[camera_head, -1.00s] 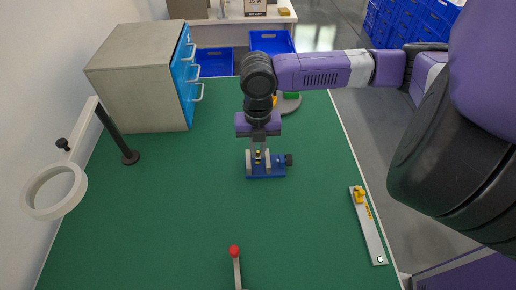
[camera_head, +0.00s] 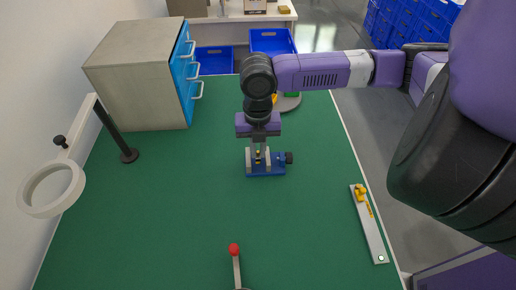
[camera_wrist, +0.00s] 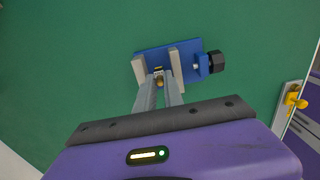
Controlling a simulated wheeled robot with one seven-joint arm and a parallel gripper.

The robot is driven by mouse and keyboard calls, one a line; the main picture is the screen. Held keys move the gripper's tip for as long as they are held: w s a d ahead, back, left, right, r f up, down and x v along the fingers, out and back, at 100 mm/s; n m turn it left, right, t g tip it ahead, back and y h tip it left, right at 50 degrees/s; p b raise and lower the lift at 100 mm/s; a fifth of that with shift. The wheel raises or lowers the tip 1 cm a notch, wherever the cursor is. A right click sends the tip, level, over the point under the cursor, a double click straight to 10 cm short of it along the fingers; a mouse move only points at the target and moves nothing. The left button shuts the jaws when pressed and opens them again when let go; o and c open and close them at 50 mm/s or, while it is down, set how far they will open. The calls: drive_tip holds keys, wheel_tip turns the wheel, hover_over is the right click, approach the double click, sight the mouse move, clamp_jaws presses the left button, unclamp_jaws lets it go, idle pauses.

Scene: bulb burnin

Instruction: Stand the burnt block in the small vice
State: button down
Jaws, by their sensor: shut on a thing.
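The small vice has a blue base (camera_head: 266,172), two pale upright jaws and a dark knob (camera_head: 289,158) on its right; its blue base (camera_wrist: 190,48) also shows in the wrist view. My gripper (camera_head: 259,149) points down over the vice. Its fingers (camera_wrist: 159,84) are shut on a small yellowish and dark block (camera_wrist: 158,75), which shows between the vice jaws. In the head view the block (camera_head: 258,154) is a small yellow and dark patch. Its lower end is hidden, so I cannot tell whether it touches the vice floor.
A grey cabinet with blue drawers (camera_head: 188,80) stands at the back left. A ring magnifier (camera_head: 30,209) is at the left. A red-tipped lever (camera_head: 234,250) is at the front, and a metal strip with a yellow clamp (camera_head: 372,230) lies right. Green mat around the vice is clear.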

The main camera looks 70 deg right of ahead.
drive_tip(key=shift+f, duration=0.35)
idle(0.6)
drive_tip(key=c, duration=1.4)
unclamp_jaws()
drive_tip(key=shift+o, duration=0.2)
drive_tip(key=shift+w, duration=0.1)
drive_tip(key=shift+r, duration=0.3)
wheel_tip(320, 180, up, 7)
drive_tip(key=shift+r, duration=0.15)
